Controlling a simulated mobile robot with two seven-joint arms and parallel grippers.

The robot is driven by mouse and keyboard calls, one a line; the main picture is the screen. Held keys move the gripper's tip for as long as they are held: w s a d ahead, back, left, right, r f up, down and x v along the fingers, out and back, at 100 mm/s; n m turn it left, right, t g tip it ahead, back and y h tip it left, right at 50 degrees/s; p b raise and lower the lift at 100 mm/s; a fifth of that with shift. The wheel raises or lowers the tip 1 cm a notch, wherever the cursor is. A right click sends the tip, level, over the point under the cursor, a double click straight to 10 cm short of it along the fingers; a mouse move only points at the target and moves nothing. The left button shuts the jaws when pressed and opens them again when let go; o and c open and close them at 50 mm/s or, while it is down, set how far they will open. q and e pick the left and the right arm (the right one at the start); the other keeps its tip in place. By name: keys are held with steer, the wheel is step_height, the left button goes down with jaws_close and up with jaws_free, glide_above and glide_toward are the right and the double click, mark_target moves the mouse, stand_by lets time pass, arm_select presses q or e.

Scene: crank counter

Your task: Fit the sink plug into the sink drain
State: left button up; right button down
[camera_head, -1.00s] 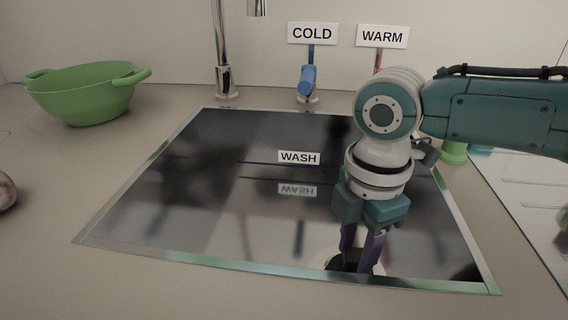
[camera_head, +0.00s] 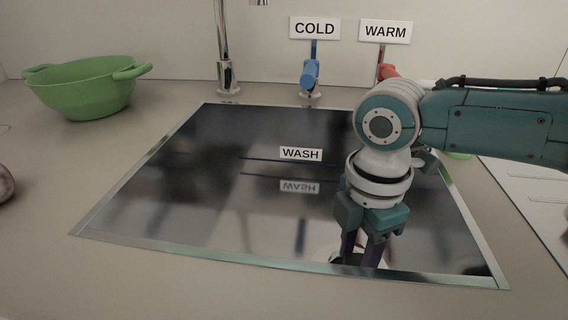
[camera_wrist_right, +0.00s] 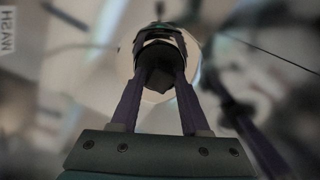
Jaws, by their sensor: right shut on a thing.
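The sink (camera_head: 220,185) is a dark, shiny basin with a metal rim. My right gripper (camera_head: 362,258) reaches down into it near the front right, its purple fingertips partly hidden by the front rim. In the right wrist view the fingers (camera_wrist_right: 162,72) close on a small dark piece with a shiny edge, the sink plug (camera_wrist_right: 160,42). A pale round patch, seemingly the sink drain (camera_wrist_right: 152,97), shows behind the fingers and plug. Its pale edge also shows beside the fingers in the head view (camera_head: 322,254). Whether plug and drain touch cannot be told. My left gripper is out of view.
A green bowl (camera_head: 84,92) stands on the counter at left. A faucet (camera_head: 226,70), a blue cold tap (camera_head: 310,73) and a red warm tap (camera_head: 387,71) stand behind the sink. A WASH label (camera_head: 301,154) is on its back wall. The sink's left half is clear.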

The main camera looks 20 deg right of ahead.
steer(key=shift+c, duration=1.6)
jaws_free()
